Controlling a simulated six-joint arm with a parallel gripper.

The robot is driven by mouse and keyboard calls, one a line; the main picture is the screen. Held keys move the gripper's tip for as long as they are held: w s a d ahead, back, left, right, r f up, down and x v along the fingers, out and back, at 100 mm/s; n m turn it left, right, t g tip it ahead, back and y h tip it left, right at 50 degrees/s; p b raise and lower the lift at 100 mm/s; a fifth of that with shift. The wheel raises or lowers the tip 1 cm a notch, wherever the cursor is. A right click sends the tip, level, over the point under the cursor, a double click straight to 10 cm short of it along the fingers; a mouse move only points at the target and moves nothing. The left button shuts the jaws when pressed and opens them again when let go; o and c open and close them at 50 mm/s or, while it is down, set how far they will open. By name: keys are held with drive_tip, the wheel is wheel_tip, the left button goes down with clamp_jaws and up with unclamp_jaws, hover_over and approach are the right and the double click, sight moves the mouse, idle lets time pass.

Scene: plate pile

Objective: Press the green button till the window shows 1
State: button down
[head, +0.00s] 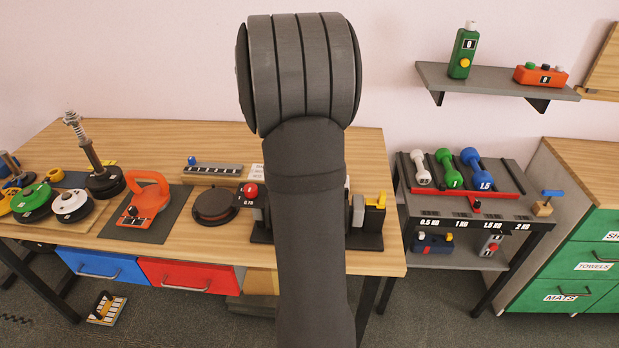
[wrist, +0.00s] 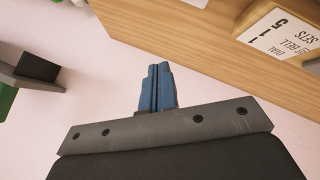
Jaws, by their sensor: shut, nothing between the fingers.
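An orange-red box (head: 540,76) sits on the grey wall shelf at the upper right. A small green button (head: 530,66) and darker buttons are on its top. Its front window (head: 545,80) appears to show 0. In the head view my arm hides the gripper. Neither the box nor its button can be made out in the wrist view.
The grey shelf (head: 490,84) is above a dumbbell rack (head: 472,190). The wooden table (head: 225,140) at left carries weights and an orange kettlebell device (head: 148,200). A printed card (wrist: 280,32) lies on a wooden surface in the wrist view. The wall between table and shelf is clear.

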drive_tip(key=shift+f, duration=4.4)
drive_tip(key=shift+f, duration=0.1)
drive_tip(key=shift+f, duration=0.3)
drive_tip(key=shift+s+f, duration=0.3)
drive_tip(key=shift+f, duration=0.6)
drive_tip(key=shift+r, duration=0.25)
drive_tip(key=shift+w+r, duration=0.15)
drive_tip(key=shift+r, duration=2.55)
